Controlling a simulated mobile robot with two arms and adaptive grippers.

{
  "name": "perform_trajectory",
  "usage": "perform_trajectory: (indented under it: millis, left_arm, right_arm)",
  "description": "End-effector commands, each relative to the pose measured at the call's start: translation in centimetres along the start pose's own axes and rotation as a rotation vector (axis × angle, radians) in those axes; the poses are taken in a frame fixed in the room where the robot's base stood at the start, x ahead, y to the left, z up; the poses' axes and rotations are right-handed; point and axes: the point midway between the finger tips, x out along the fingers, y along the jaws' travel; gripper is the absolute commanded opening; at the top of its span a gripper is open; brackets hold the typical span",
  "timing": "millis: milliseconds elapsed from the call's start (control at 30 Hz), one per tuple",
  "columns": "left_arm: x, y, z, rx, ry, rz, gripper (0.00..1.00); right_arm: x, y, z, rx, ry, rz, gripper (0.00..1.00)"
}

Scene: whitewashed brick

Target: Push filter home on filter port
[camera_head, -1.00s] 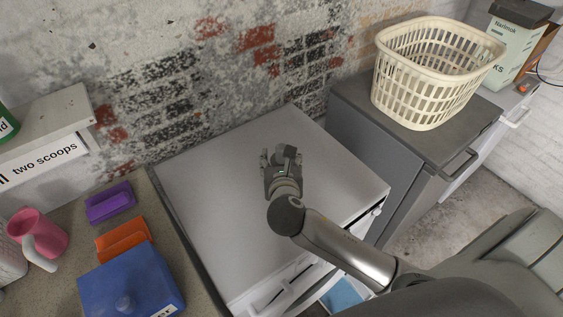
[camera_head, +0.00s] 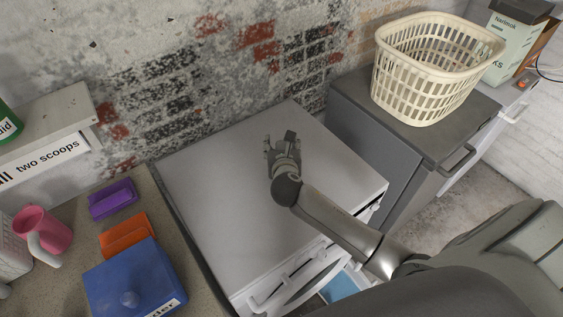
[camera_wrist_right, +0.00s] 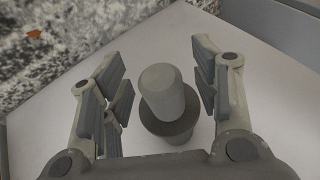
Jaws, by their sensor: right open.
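My right gripper (camera_head: 279,143) is over the back half of a white, flat-topped cabinet or appliance (camera_head: 220,200), with its fingers spread. In the right wrist view, a grey cylindrical part (camera_wrist_right: 162,92) with a rounded top and a wider dark collar (camera_wrist_right: 168,125) stands between the fingers. Gaps show between it and the finger pads on both sides. It may be the filter, with the port under it, but I cannot tell whether they are two pieces or how deep one sits in the other. My left gripper is not in view.
A cream basket (camera_head: 425,90) stands on a grey cabinet (camera_head: 350,95) at the right. A brick wall is behind.

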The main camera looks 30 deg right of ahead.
Motion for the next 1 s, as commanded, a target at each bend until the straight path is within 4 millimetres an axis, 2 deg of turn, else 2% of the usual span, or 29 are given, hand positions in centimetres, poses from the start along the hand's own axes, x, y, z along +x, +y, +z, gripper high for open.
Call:
perform_trajectory:
  millis: [100, 533, 1000]
  left_arm:
    - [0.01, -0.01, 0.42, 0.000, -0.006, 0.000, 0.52]
    - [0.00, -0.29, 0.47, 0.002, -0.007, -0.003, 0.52]
    - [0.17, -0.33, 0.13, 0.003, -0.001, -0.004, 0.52]
  right_arm:
    - [-0.02, 0.00, -0.02, 0.000, 0.000, 0.000, 0.55]
    - [-0.03, -0.01, -0.03, -0.001, 0.000, -0.001, 0.00]
    - [-0.17, -0.03, 0.51, 0.000, -0.002, -0.001, 0.00]
